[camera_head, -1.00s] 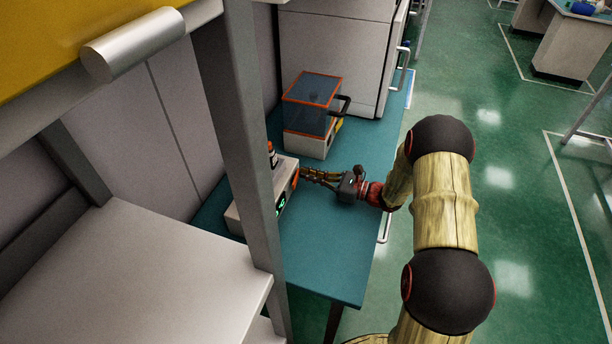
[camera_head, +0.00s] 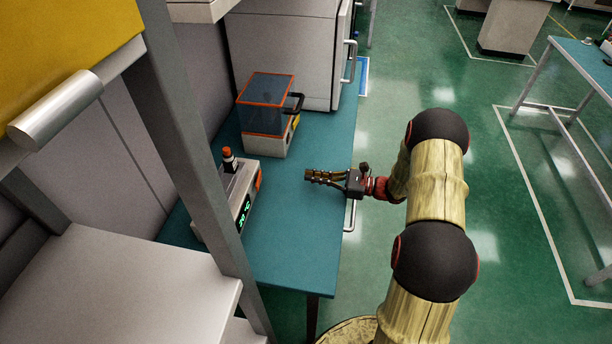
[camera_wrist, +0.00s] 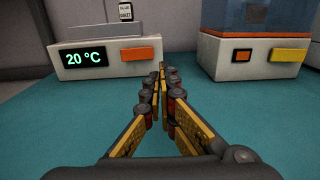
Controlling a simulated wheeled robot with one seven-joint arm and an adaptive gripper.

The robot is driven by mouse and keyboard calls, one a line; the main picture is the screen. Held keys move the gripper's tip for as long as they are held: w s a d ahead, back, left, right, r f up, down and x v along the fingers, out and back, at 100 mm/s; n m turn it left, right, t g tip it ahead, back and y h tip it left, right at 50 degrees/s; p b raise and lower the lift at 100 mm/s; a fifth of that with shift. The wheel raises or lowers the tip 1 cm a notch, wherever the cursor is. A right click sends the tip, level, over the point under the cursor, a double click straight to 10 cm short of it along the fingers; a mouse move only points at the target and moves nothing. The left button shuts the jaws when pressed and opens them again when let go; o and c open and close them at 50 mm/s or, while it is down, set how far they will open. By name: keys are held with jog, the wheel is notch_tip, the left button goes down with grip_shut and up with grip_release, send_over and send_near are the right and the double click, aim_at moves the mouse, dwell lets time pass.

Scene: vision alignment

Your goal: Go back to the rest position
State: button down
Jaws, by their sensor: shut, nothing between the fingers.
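My gripper (camera_head: 308,175) is shut and empty above the teal bench (camera_head: 290,262), near its front edge. In the wrist view my gripper's fingers (camera_wrist: 161,70) meet at the tips, with nothing between them. The white heating device (camera_head: 226,205) with a green display stands to the left of the fingertips, apart from them. It also shows in the wrist view (camera_wrist: 125,72), reading 20 °C, with an orange button. A small dark bottle with an orange cap (camera_head: 229,160) stands on top of the device; only its lower part with a label (camera_wrist: 126,12) shows in the wrist view.
A box device with an orange-framed, blue-tinted cover (camera_head: 266,105) stands farther back on the bench. A large white cabinet (camera_head: 290,50) is behind it. A grey shelf post (camera_head: 195,150) rises at the left. Green floor (camera_head: 500,200) is open to the right.

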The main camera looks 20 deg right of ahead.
dwell(0.4)
jog(key=shift+a+r, duration=0.2)
jog(key=s+a+r+n+g+h, duration=0.4)
jog(key=s+a+r+n+g, duration=0.6)
jog(key=s+a+r+n, duration=0.5)
jog(key=s+d+r+n+t+h, duration=0.1)
jog(key=s+r+n+t+h, duration=0.1)
jog(key=s+r+n+h, duration=0.2)
jog(key=s+d+r+n+t+h, duration=0.1)
jog(key=s+r+n+h, duration=0.3)
jog(key=s, duration=0.7)
jog(key=n+t+h, duration=0.1)
jog(key=n+h, duration=0.1)
jog(key=shift+s+d+n+t, duration=0.15)
jog(key=shift+s+n+t, duration=0.1)
jog(key=shift+n+t, duration=0.05)
